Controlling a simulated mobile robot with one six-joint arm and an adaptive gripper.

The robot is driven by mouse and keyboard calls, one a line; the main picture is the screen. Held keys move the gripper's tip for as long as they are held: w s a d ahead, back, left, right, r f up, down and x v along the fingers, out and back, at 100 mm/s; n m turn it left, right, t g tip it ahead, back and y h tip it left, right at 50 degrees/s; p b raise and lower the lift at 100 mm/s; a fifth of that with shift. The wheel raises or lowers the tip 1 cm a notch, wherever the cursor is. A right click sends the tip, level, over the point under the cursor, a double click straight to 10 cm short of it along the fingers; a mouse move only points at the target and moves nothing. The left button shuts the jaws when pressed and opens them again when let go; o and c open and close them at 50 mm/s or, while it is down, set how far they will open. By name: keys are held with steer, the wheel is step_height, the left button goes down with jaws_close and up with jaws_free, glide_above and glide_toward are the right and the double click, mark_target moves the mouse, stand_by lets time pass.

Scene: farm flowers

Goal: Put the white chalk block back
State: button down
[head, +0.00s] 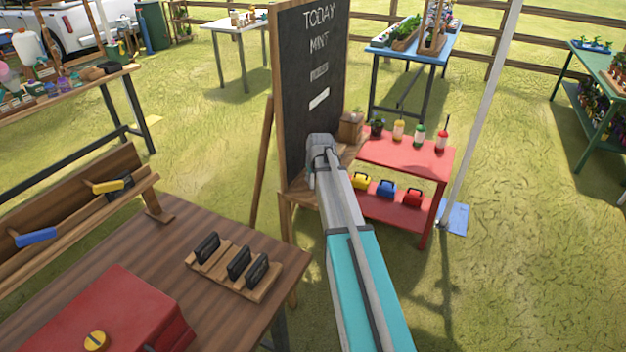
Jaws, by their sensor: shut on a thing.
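A white block-like bar (319,98) shows against the dark face of the chalkboard (297,70), below chalk words reading TODAY and MINT and a smudged line. I cannot tell whether this bar is the white chalk block or a mark on the board. My arm reaches up from the bottom of the picture, and its grey end joint covers the lower right part of the board. My gripper's fingers are hidden behind the arm, so neither they nor anything between them shows. A wooden rack (235,272) with several black pieces stands on the brown table (190,235).
A wooden rail (75,215) holds a yellow-handled tool (108,187) and a blue one (36,237). A red box (120,310) stands at the table's front. A red shelf (405,158) with bottles and small toolboxes stands right of my arm, beside a white pole (482,120).

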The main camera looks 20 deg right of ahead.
steer(key=shift+f, duration=0.15)
steer(key=shift+c, duration=1.9)
jaws_free()
steer(key=shift+r, duration=0.2)
steer(key=p+v, duration=1.1)
steer(key=v, duration=0.1)
steer(key=s+a+f+n+g, duration=0.1)
steer(key=s+a+g, duration=0.3)
steer(key=s+a, duration=1.7)
steer(key=shift+a+f+g+y, duration=0.2)
steer(key=shift+a+g+y, duration=0.1)
steer(key=shift+a, duration=0.35)
steer(key=shift+s, duration=0.1)
